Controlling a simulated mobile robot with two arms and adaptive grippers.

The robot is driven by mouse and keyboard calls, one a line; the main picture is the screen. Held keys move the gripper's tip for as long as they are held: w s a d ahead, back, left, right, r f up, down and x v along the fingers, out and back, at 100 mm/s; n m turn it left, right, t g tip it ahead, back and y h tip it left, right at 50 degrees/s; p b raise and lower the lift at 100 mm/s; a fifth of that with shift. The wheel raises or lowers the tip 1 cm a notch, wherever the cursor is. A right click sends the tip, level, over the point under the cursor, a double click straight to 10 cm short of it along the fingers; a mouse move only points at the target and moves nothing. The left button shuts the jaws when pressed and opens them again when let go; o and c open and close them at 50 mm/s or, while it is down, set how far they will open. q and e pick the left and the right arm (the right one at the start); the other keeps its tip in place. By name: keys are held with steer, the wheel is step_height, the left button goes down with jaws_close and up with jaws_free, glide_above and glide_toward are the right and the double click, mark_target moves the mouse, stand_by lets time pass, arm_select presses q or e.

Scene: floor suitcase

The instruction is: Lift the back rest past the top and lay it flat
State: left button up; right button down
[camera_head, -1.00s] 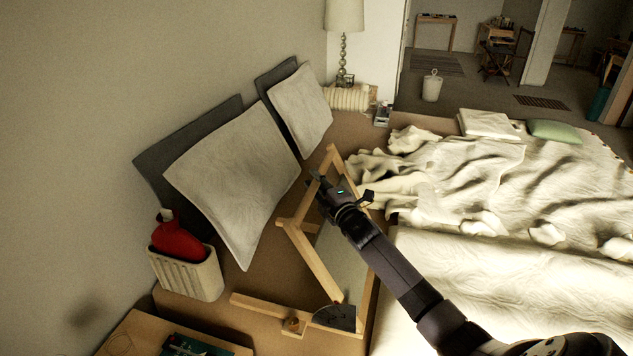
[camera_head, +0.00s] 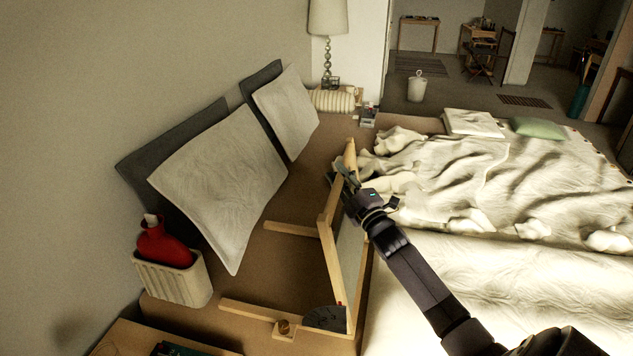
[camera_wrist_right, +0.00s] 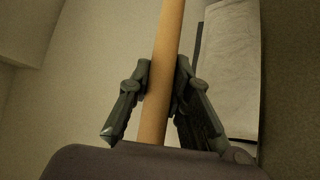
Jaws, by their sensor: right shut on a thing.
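The back rest (camera_head: 331,262) is a wooden frame hinged to a wooden base (camera_head: 246,312) that lies on the brown bed surface. It stands steeply, close to upright, with a pale panel (camera_head: 350,240) on its right side. A dark half-round dial (camera_head: 325,317) sits at the hinge corner. My right gripper (camera_head: 345,178) is shut on the frame near its upper end. In the right wrist view its fingers (camera_wrist_right: 160,85) close on both sides of a wooden bar (camera_wrist_right: 163,60). My left gripper is not in view.
Grey and white pillows (camera_head: 225,185) lean on the wall at left. A ribbed container (camera_head: 175,278) with a red bottle (camera_head: 162,243) stands at front left. Rumpled white bedding (camera_head: 450,190) covers the right side. A lamp (camera_head: 328,25) stands at the back.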

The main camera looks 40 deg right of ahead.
steer(key=shift+s+d, duration=0.55)
steer(key=shift+s, duration=0.1)
steer(key=c, duration=1.4)
jaws_free()
steer(key=shift+r, duration=0.1)
steer(key=shift+c, duration=0.2)
steer(key=v, duration=1.2)
steer(key=shift+w, duration=0.1)
